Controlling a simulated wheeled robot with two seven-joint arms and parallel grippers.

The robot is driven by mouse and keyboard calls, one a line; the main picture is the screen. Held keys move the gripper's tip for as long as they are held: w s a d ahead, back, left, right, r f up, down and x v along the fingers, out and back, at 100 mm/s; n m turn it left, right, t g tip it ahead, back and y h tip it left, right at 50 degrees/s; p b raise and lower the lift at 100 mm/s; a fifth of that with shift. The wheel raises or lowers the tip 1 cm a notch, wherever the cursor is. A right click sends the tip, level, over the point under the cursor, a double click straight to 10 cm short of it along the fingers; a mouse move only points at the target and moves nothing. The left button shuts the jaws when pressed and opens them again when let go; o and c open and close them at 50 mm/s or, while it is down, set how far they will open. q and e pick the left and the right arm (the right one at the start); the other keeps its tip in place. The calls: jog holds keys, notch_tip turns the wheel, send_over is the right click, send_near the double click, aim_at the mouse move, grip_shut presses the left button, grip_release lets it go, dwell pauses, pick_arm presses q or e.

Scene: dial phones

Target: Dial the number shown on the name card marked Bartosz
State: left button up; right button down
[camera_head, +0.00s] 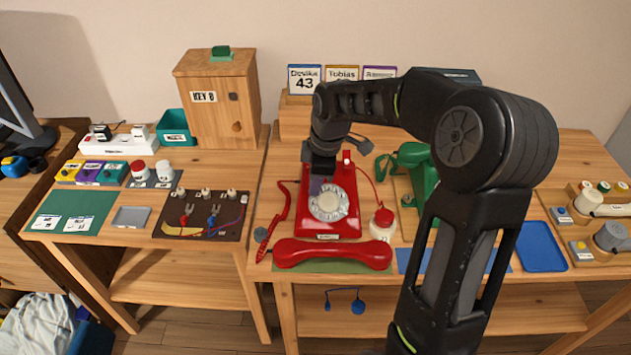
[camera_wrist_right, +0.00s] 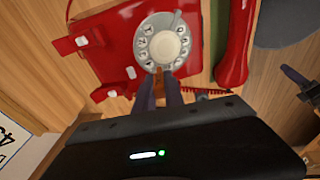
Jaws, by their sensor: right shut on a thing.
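The red phone (camera_head: 333,215) stands on the right table with its white rotary dial (camera_head: 328,202) facing up; the dial also shows in the right wrist view (camera_wrist_right: 163,42). My right gripper (camera_head: 319,184) reaches down to the dial's rim. In the right wrist view its fingers (camera_wrist_right: 161,77) are close together at that rim and shut on it; the exact contact is small and unclear. Name cards stand at the back: Devika 43 (camera_head: 304,79), Tobias (camera_head: 341,74) with its number hidden, and a purple-edged card (camera_head: 379,73) I cannot read clearly. No card marked Bartosz is legible. My left gripper is out of view.
The red handset (camera_head: 332,254) lies off the hook in front of the phone. A green phone (camera_head: 424,170) is partly hidden by my right arm. A blue tray (camera_head: 541,246) lies farther right.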

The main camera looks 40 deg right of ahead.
jog(key=shift+d+r, duration=0.2)
jog(key=shift+d, duration=0.35)
jog(key=shift+w, duration=0.1)
jog(key=shift+d+r+p, duration=0.1)
jog(key=shift+d+p, duration=0.25)
jog(key=shift+d, duration=0.25)
jog(key=shift+s+d, duration=0.1)
jog(key=shift+s, duration=0.1)
jog(key=shift+s+d, duration=0.25)
jog(key=shift+d, duration=0.25)
